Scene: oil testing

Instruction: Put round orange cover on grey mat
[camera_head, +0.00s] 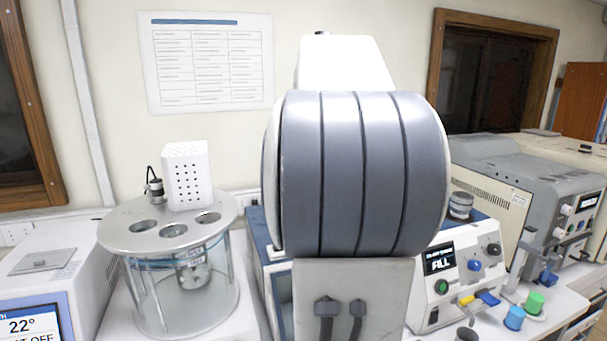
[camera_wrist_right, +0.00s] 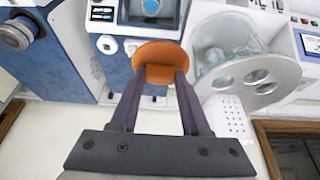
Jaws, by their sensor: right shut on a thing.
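The round orange cover (camera_wrist_right: 158,54) shows in the right wrist view as a flat disc between my right fingers. My right gripper (camera_wrist_right: 160,76) is shut on it and holds it in front of a blue-and-white device. In the head view, my own large grey arm link fills the middle and hides the right gripper and the cover. I cannot make out a grey mat in either view. My left gripper is in neither view.
A glass bath (camera_head: 180,290) with a holed metal lid stands left of my arm, with a white perforated box (camera_head: 185,175) above its back edge. A white instrument (camera_head: 455,270) with knobs and a grey machine (camera_head: 540,180) stand right. Small blue and green caps (camera_head: 514,318) sit at lower right.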

